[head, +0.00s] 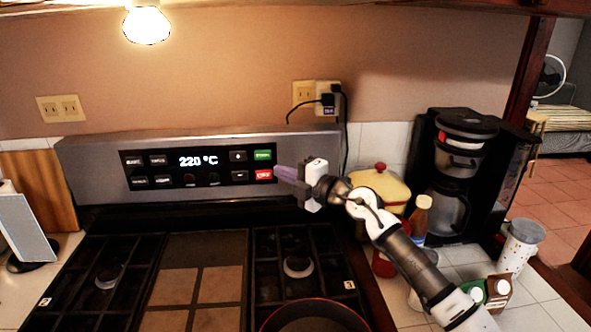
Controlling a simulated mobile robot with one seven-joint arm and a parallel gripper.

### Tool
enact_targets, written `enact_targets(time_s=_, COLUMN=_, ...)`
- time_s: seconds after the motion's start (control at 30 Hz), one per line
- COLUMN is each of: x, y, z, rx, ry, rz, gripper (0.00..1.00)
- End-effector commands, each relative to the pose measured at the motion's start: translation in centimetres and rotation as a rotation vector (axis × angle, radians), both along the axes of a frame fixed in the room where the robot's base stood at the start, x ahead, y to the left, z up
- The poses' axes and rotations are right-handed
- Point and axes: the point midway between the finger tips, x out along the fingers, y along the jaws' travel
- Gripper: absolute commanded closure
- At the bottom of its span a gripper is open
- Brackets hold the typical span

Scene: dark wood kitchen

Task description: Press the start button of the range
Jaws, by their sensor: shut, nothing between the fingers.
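The range's control panel (198,166) faces me, with a lit display reading 220 °C. At its right end, a green button (263,155) sits above a red button (264,175). The green button's label is too small to read surely; its colour fits a start button. My gripper (279,173) is shut and empty. Its fingertips point left and lie just right of the red button in the picture, lower than the green one. I cannot tell whether they touch the panel. Both buttons are visible.
The cooktop has black grates (96,275) and a dark pan (315,318) at the front. Right of the range are a yellow pot (378,184), a bottle (420,216) and a black coffee maker (458,175). Cords hang from the outlet (327,98) behind the panel.

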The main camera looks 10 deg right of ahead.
Motion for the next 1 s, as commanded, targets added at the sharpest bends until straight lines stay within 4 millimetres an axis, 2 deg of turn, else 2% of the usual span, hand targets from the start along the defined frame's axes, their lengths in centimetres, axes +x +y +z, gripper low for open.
enact_targets(time_s=0.03, x=0.9, y=1.0, z=0.5, rx=0.001, ry=0.001, rz=0.003, gripper=1.00)
enact_targets(time_s=0.2, x=3.4, y=3.6, z=0.4, rx=0.002, ry=0.004, rz=0.003, gripper=1.00)
enact_targets(time_s=0.43, x=6.4, y=3.2, z=0.2, rx=0.003, ry=0.003, rz=-0.002, gripper=1.00)
enact_targets(time_s=0.6, x=7.2, y=3.2, z=0.0, rx=0.002, ry=0.002, rz=-0.001, gripper=1.00)
enact_targets(time_s=1.0, x=7.3, y=3.0, z=-0.1, rx=0.000, ry=0.001, rz=-0.002, gripper=1.00)
